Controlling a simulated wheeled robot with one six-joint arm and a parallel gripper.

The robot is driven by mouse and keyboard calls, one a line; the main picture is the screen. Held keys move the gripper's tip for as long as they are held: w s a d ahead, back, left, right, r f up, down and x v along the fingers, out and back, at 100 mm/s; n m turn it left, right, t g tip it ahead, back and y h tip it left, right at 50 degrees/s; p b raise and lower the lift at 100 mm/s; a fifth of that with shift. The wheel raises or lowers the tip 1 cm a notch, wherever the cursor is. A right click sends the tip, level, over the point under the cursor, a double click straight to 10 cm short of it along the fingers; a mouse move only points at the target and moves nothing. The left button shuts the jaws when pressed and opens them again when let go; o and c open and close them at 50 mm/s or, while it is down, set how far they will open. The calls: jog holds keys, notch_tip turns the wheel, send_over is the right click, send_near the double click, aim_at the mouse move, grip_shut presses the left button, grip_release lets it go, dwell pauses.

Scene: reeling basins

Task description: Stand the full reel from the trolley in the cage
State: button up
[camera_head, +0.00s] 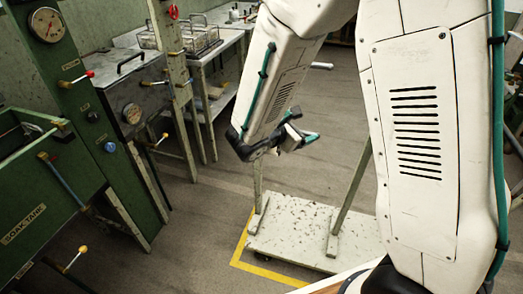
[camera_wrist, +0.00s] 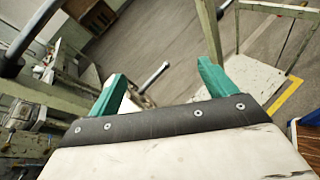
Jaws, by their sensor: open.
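My gripper (camera_head: 297,137) hangs in mid-air in the head view, beyond my white arm. In the wrist view its two teal fingers (camera_wrist: 162,70) stand wide apart with nothing held between them. A low, worn white platform with upright posts (camera_head: 300,236), possibly the trolley, stands on the floor below and beyond the gripper. It also shows in the wrist view (camera_wrist: 252,78), on the right. I can make out no reel on its visible part; my arm hides its right side. A wire-framed rack (camera_head: 195,40) stands on a bench at the back; I cannot tell whether it is the cage.
A green soak tank (camera_head: 40,215) with projecting handles stands at the left, beside a green gauge panel (camera_head: 75,95). A grey lidded unit (camera_head: 132,100) stands behind. A yellow floor line (camera_head: 238,250) borders the platform. Open grey floor lies between.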

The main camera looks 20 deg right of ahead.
jog(key=w+a+f+n+t+y, duration=0.45)
jog(key=a+f+n, duration=0.4)
jog(key=f, duration=0.25)
jog(key=shift+t+h, duration=0.25)
jog(key=shift+h, duration=0.1)
jog(key=shift+w+a+x, duration=0.1)
jog(key=shift+a+x, duration=0.05)
jog(key=shift+x, duration=1.9)
jog(key=shift+w+a+x, duration=0.15)
jog(key=shift+x, duration=1.95)
jog(key=shift+w+a+x, duration=0.1)
jog(key=shift+a+x, duration=0.05)
jog(key=shift+x, duration=1.9)
jog(key=c, duration=1.1)
